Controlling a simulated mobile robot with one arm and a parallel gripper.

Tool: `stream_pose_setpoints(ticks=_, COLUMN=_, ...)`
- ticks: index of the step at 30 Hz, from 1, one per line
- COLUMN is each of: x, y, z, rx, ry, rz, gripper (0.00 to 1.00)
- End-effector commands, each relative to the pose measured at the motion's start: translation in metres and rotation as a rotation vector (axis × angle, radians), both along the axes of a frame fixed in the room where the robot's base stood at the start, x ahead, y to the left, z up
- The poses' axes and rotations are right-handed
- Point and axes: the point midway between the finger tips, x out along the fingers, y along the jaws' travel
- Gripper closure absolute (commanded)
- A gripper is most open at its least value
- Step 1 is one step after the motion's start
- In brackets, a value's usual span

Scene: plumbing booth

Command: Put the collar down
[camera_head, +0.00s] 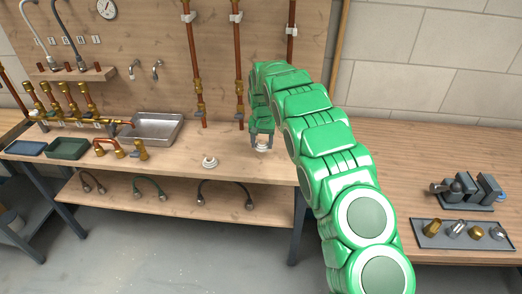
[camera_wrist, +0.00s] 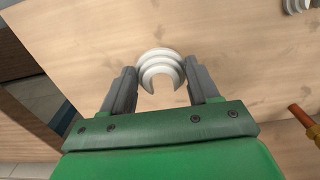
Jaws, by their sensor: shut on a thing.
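My gripper (camera_head: 262,138) is over the bench, near its front edge and below the copper pipes. In the wrist view my gripper (camera_wrist: 160,75) has its two grey fingers on either side of a white, stepped collar (camera_wrist: 160,55). The collar shows as an open, C-shaped ring between the fingertips. In the head view the collar (camera_head: 262,148) is a small pale piece under the fingers. I cannot tell whether it touches the wooden bench top (camera_head: 235,151).
A similar white piece (camera_head: 209,161) stands on the bench to the left, also at the wrist view's top right corner (camera_wrist: 296,5). A metal sink (camera_head: 153,142) and green tray (camera_head: 67,150) lie further left. A grey fittings tray (camera_head: 433,238) is on the right bench.

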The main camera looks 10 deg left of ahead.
Motion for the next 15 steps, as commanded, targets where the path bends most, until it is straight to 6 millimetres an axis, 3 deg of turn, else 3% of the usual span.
stream_pose_setpoints(ticks=5, x=0.010, y=0.003, z=-0.016, rx=0.001, ry=0.004, rz=0.000, gripper=0.69)
stream_pose_setpoints(ticks=15, x=0.017, y=0.005, z=-0.022, rx=0.000, ry=0.001, rz=0.000, gripper=0.69)
